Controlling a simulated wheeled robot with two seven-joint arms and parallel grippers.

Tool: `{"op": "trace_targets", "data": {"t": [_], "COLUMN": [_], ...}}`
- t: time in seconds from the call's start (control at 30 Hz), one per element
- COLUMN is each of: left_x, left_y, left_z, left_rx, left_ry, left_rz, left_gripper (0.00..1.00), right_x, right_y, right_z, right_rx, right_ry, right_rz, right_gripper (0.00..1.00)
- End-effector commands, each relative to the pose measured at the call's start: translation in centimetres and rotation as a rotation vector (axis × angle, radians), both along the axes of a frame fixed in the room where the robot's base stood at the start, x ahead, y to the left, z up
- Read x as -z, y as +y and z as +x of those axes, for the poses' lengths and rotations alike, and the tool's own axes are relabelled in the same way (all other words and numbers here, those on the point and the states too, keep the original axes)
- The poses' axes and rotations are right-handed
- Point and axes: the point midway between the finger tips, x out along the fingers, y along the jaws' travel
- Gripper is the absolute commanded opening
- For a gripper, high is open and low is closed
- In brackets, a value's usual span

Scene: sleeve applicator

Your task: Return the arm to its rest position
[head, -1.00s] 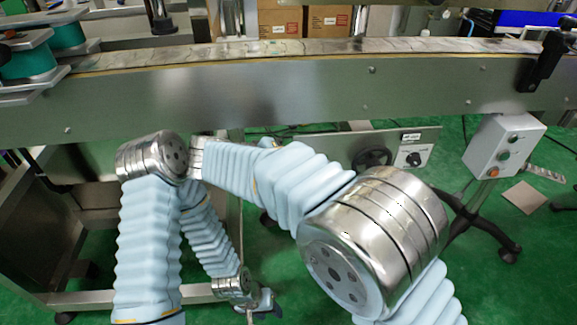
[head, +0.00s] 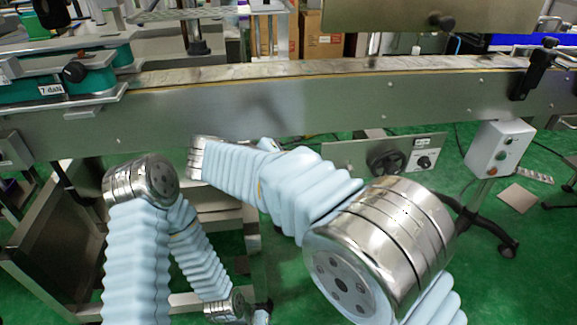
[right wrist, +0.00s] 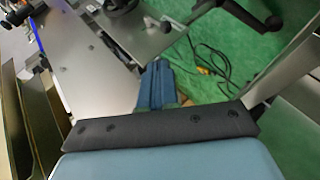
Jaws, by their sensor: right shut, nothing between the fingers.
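My right arm (head: 310,190) reaches from the lower right of the head view up and left. Its far steel joint (head: 205,160) is below the conveyor's side. My right gripper is hidden in the head view. In the right wrist view my right gripper (right wrist: 157,85) is shut and empty, its blue fingers together, apart from the things behind it. My left arm (head: 135,260) rises at the lower left, bends at a steel joint, and hangs down. Its gripper (head: 262,316) is cut by the bottom edge; its jaws are unclear.
A long steel conveyor (head: 300,100) crosses the view in front of both arms. A grey control box (head: 500,148) stands at the right. A handwheel (head: 385,162) sits below the conveyor. Open floor shows at the lower right.

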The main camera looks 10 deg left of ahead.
Motion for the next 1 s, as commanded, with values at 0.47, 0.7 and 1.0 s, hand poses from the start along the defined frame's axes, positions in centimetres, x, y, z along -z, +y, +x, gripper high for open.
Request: {"op": "trace_targets", "data": {"t": [0.47, 0.7, 1.0], "left_x": [0.0, 0.0, 0.0], "left_y": [0.0, 0.0, 0.0], "left_z": [0.0, 0.0, 0.0], "left_rx": [0.000, -0.001, 0.000], "left_ry": [0.000, 0.000, 0.000], "left_rz": [0.000, 0.000, 0.000], "left_gripper": [0.43, 0.43, 0.43], "right_x": [8.7, 27.8, 40.4], "right_y": [-3.2, -10.1, -16.0], "right_z": [1.2, -3.9, -17.7], "right_rx": [-0.024, -0.014, 0.332], "right_ry": [0.219, 0.671, 0.707], "right_rz": [0.061, 0.421, 1.147], "right_gripper": [0.00, 0.00, 0.00]}}
